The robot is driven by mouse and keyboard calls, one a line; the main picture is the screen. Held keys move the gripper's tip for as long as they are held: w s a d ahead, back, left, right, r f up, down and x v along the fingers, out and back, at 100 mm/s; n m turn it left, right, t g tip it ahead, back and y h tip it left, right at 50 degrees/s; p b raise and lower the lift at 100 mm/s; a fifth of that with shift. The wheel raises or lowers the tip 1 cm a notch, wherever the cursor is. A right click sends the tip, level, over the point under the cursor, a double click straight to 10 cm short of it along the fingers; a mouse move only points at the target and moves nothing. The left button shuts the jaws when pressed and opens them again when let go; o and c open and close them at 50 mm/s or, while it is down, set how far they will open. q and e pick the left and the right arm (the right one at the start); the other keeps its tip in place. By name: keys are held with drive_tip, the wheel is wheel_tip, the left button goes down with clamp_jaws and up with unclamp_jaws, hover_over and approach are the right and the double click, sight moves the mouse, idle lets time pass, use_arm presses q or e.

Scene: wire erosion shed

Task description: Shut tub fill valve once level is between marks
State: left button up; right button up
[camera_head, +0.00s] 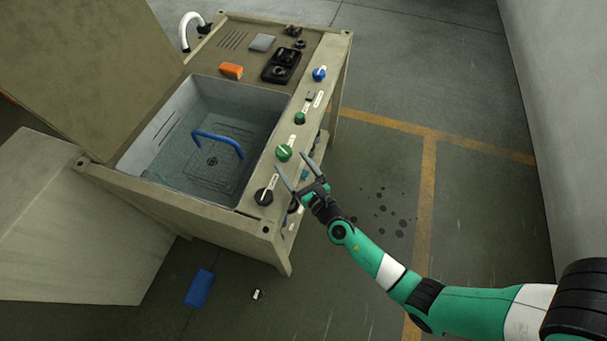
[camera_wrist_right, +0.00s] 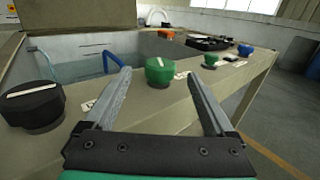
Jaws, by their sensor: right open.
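Along the tub's right rim are a black knob (camera_head: 264,196), a green knob (camera_head: 284,152), a smaller green knob (camera_head: 299,118) and a blue knob (camera_head: 319,74). Their labels are too small to read, so I cannot tell which is the fill valve. My right gripper (camera_head: 291,161) is open and empty by the rim. In the right wrist view, the larger green knob (camera_wrist_right: 159,72) shows between its fingertips (camera_wrist_right: 157,78). My left gripper is out of view.
An orange block (camera_head: 231,70), a grey pad (camera_head: 262,43) and a black fixture (camera_head: 282,65) lie behind the tub. A white curved spout (camera_head: 185,27) stands at the back. A blue object (camera_head: 199,288) lies on the floor. Floor right of the cabinet is open, with dark spots.

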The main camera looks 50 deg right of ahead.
drive_tip(key=v, duration=0.7)
drive_tip(key=shift+s, duration=0.15)
drive_tip(key=m+t+y+b, duration=0.1)
drive_tip(key=m+y+b, duration=0.4)
drive_tip(key=m, duration=2.7)
approach(290, 156)
drive_tip(key=w, duration=1)
drive_tip(key=shift+w+d+r, duration=0.1)
drive_tip(key=shift+w+r, duration=0.1)
drive_tip(key=shift+w, duration=0.2)
